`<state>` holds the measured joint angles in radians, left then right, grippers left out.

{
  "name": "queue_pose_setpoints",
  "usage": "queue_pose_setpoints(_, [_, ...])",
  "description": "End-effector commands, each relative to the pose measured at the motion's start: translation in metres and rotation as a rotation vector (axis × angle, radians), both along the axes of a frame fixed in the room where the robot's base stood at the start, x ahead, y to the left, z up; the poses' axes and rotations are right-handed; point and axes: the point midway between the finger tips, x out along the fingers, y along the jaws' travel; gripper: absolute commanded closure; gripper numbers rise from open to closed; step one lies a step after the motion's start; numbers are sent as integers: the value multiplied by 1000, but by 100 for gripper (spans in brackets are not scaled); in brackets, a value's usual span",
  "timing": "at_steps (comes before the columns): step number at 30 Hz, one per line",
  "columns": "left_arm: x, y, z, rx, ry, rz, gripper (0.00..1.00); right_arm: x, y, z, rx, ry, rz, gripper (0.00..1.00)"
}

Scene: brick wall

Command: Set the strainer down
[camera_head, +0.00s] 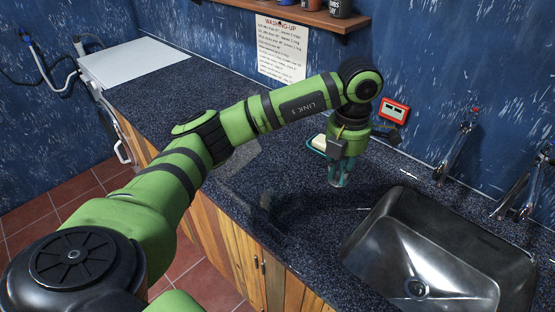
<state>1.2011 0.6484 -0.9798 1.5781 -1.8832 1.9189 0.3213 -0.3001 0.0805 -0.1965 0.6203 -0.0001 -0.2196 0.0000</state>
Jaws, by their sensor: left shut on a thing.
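My left gripper (338,178) hangs from the green arm and points down over the dark speckled counter, left of the sink. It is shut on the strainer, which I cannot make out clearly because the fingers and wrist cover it. I cannot tell whether the strainer touches the counter. My right gripper is not in view.
The steel sink (365,225) with its round drain (416,288) is at the lower right. Two taps (456,145) (517,190) stand behind it. A pale item with a teal edge (318,143) is close behind my gripper. A red-framed socket (394,110) is on the wall. The left counter is mostly clear.

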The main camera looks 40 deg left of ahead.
Motion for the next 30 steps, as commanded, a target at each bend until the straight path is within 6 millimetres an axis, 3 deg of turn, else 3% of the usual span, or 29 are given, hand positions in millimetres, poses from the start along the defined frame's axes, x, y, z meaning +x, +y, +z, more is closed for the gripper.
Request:
queue_pose_setpoints(6, [-12, 52, -27, 4, 6, 8, 100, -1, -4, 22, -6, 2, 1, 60])
queue_pose_setpoints(12, [-19, 88, -50, 2, 2, 5, 100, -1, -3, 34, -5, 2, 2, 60])
queue_pose_setpoints(17, [-20, 99, -59, 1, 0, 1, 100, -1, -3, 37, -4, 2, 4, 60])
queue_pose_setpoints(25, [-21, 100, -93, 0, 2, 1, 100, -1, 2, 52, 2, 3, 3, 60])
queue_pose_setpoints(30, [-20, 100, -100, 0, -1, 0, 100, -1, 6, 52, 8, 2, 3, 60])
